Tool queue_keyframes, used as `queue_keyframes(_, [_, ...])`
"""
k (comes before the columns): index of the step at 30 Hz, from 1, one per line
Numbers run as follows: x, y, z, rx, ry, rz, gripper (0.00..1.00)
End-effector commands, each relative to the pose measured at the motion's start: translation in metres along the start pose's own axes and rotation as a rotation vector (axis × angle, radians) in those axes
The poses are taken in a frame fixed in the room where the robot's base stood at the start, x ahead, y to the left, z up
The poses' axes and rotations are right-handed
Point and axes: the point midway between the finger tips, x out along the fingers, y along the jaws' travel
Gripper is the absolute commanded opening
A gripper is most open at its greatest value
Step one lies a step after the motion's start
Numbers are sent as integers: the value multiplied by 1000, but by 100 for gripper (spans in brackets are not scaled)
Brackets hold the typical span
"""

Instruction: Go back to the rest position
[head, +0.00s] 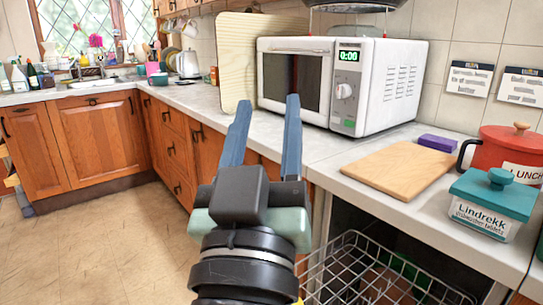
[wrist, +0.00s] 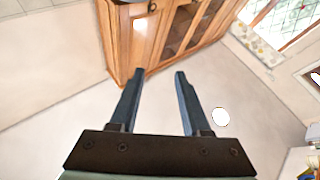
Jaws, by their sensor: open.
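My gripper (head: 268,122) is open and empty in the head view, its two blue fingers raised in front of the counter and the microwave. In the wrist view the two fingers (wrist: 156,74) stand apart with nothing between them. Beyond them are a wooden cabinet (wrist: 178,35) with glass doors, pale floor and wall. No object of the task is named.
A white microwave (head: 385,80) stands on the counter behind the fingers. A cutting board (head: 398,165), a red pot (head: 505,152) and a teal-lidded box (head: 485,215) sit to the right. An open wire rack (head: 365,275) lies below the counter. Floor (head: 100,235) at left is clear.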

Motion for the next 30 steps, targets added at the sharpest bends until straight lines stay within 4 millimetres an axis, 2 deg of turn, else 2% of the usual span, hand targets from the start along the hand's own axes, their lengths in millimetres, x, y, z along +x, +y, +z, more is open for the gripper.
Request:
queue_keyframes(1, [2,11,-35,60,89,-1,47])
queue_keyframes(6, [-13,39,-137,242,362,-50,47])
queue_keyframes(7, [0,39,-147,236,337,-53,47])
queue_keyframes(9, [11,41,-163,232,328,-52,47])
queue_keyframes(14, [34,47,-203,231,325,-52,47])
queue_keyframes(30, [114,71,-346,230,321,-54,47])
